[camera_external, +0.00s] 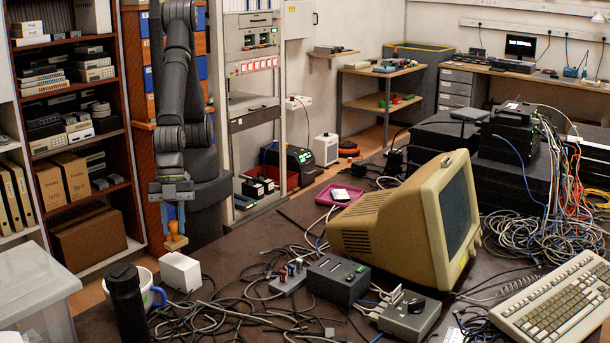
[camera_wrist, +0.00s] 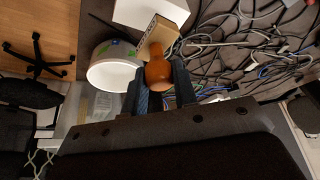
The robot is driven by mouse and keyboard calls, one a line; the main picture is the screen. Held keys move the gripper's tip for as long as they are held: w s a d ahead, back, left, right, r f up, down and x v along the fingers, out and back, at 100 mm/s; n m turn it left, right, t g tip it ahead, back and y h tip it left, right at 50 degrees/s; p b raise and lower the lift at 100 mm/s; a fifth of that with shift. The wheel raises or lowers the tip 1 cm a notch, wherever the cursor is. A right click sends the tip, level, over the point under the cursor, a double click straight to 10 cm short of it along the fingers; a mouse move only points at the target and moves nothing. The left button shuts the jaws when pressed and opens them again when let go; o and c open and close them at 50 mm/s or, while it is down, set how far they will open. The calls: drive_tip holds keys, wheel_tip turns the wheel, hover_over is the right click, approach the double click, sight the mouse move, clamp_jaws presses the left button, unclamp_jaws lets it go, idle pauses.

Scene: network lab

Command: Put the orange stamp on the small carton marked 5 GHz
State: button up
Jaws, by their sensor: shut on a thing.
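My gripper (camera_external: 175,207) is shut on the orange stamp (camera_external: 173,229), which hangs upright with its pale wooden base down. In the wrist view the stamp's orange handle (camera_wrist: 158,74) sits between the fingers of my gripper (camera_wrist: 160,92), with the tan base beyond it. A small white carton (camera_external: 180,272) stands on the dark table, just below the stamp in the external view. The stamp's base appears above the carton and apart from it. A white box surface (camera_wrist: 152,12) shows beyond the base at the top of the wrist view. No 5 GHz marking is readable.
A white mug (camera_external: 146,284) with a blue handle and a black bottle (camera_external: 126,303) stand left of the carton. Tangled cables (camera_external: 215,318) lie in front and to the right. A beige monitor (camera_external: 390,225) and a pink tray (camera_external: 327,195) are further right.

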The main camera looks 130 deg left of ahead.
sight(175, 237)
drive_tip(key=shift+f, duration=1.85)
drive_tip(key=shift+f, duration=0.2)
drive_tip(key=o, duration=1)
drive_tip(key=shift+r, duration=0.1)
drive_tip(key=shift+s+r, duration=0.1)
drive_tip(key=shift+r, duration=0.45)
drive_tip(key=v, duration=1.1)
drive_tip(key=shift+a, duration=0.15)
drive_tip(key=shift+f, duration=0.1)
